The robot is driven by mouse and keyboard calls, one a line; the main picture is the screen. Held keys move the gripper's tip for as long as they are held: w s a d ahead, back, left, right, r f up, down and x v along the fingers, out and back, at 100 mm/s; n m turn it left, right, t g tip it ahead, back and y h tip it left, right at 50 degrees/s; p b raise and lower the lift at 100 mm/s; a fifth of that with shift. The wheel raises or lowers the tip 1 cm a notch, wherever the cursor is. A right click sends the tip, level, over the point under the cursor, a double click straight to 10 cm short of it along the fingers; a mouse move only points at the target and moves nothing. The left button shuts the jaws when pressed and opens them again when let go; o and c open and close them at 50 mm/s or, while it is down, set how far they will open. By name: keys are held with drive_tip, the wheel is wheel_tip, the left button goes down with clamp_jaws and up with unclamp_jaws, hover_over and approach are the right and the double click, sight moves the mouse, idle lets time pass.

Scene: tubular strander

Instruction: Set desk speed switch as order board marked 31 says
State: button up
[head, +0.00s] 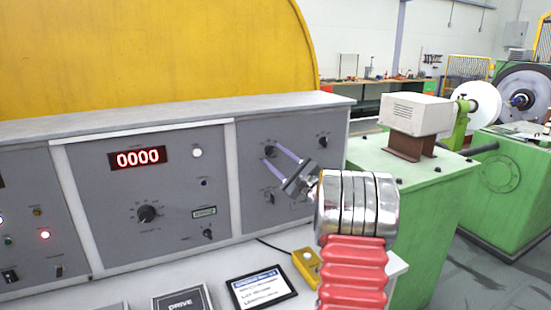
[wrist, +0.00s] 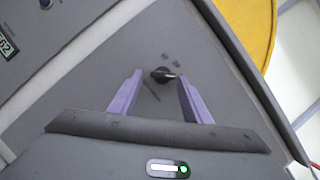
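The grey desk has several rotary knobs; no label I can read says which is the speed switch. One black knob (head: 270,150) is on the right panel, at my fingertips. In the wrist view a black knob (wrist: 163,74) with small marks around it shows between the finger tips, with a visible gap on both sides. My gripper (head: 266,156) is open, its two purple fingers apart and empty. Its fingers also show in the wrist view (wrist: 160,76). A framed board (head: 262,287) with a blue header lies on the desk; its text and number are too small to read.
A larger knob (head: 147,213) sits below the red display (head: 138,158) reading 0000. Another small knob (head: 322,142) is further right on the panel. A yellow box (head: 306,266) and a DRIVE plate (head: 182,302) are on the desk top. Green machinery (head: 410,200) stands right.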

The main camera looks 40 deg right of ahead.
drive_tip(key=shift+o, duration=0.5)
drive_tip(key=shift+r, duration=0.15)
drive_tip(key=v, duration=1.4)
drive_tip(key=shift+w+d, duration=0.1)
drive_tip(key=shift+w, duration=0.05)
